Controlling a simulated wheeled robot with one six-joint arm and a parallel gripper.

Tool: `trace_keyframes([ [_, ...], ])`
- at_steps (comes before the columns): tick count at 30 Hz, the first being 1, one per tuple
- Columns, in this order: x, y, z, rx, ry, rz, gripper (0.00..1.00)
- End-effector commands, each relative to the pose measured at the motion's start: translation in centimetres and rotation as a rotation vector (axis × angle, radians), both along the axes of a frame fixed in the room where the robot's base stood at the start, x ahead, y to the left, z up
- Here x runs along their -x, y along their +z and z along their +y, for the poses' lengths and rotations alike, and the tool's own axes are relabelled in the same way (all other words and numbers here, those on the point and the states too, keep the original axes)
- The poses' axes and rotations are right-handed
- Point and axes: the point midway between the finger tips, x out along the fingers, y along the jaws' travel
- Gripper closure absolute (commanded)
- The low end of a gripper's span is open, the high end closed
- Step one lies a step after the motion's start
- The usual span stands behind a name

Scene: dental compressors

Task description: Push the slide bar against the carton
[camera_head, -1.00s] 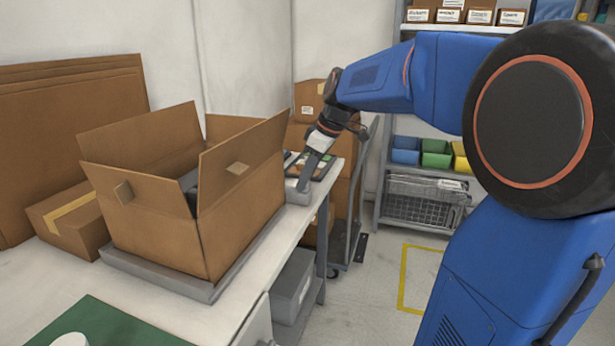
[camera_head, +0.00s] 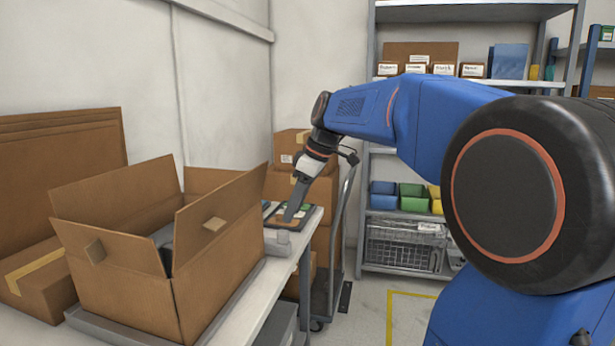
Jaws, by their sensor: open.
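The open brown carton (camera_head: 219,266) stands on a low grey base (camera_head: 100,325) on the white bench, its flaps up. A dark grey shape shows inside it, mostly hidden by the flaps. A grey bar with a small upright block (camera_head: 283,237) lies at the carton's far right end, close to the bench edge; I take it for the slide bar. Whether it touches the carton is hidden by the carton. My gripper (camera_head: 291,214) points down just above and behind the block, in front of a dark tray. Only one finger shows clearly; nothing is visibly held.
A dark tray (camera_head: 306,210) with small coloured items lies at the bench's far end. A taped flat carton (camera_head: 36,277) and leaning cardboard (camera_head: 60,150) stand to the left. Stacked boxes on a hand truck (camera_head: 342,240) stand beyond the bench. Floor to the right is clear.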

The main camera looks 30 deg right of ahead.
Motion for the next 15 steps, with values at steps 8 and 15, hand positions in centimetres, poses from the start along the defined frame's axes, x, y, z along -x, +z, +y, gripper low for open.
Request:
trace_keyframes([
  [8, 1.5, 5.2, -1.5, 0.0, 0.0, -0.001, 0.59],
  [15, 2.4, 8.3, -2.4, -0.001, 0.0, -0.001, 0.59],
])
